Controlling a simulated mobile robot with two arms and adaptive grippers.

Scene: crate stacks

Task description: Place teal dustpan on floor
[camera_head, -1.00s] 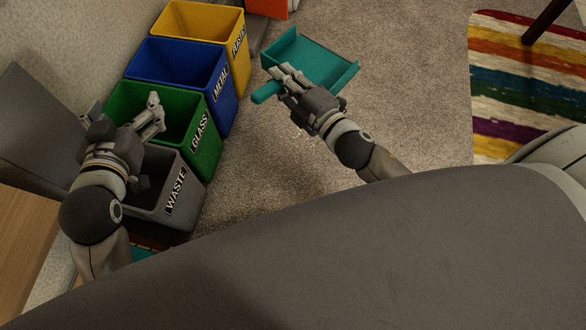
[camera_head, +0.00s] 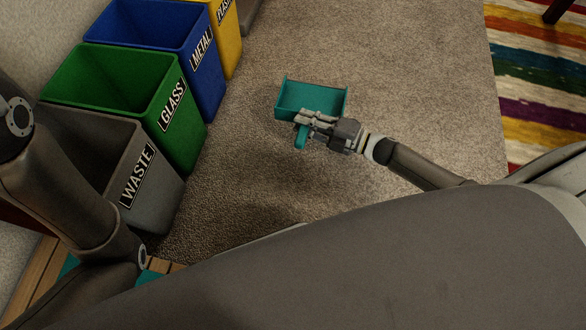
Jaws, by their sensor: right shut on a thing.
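The teal dustpan (camera_head: 312,97) is in the middle of the head view, with its open pan toward the top and its handle (camera_head: 301,137) toward the bottom. My right gripper (camera_head: 303,122) is shut on it near where the handle joins the pan. The dustpan shows against the beige carpet floor (camera_head: 400,60); I cannot tell whether it touches the floor or hangs just above it. My left arm comes in at the left edge, and its gripper is out of view.
A grey WASTE bin (camera_head: 165,190), green GLASS bin (camera_head: 187,130), blue METAL bin (camera_head: 205,75) and yellow bin (camera_head: 229,40) stand in a row at the left. A striped rug (camera_head: 540,90) lies at the right. Carpet around the dustpan is clear.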

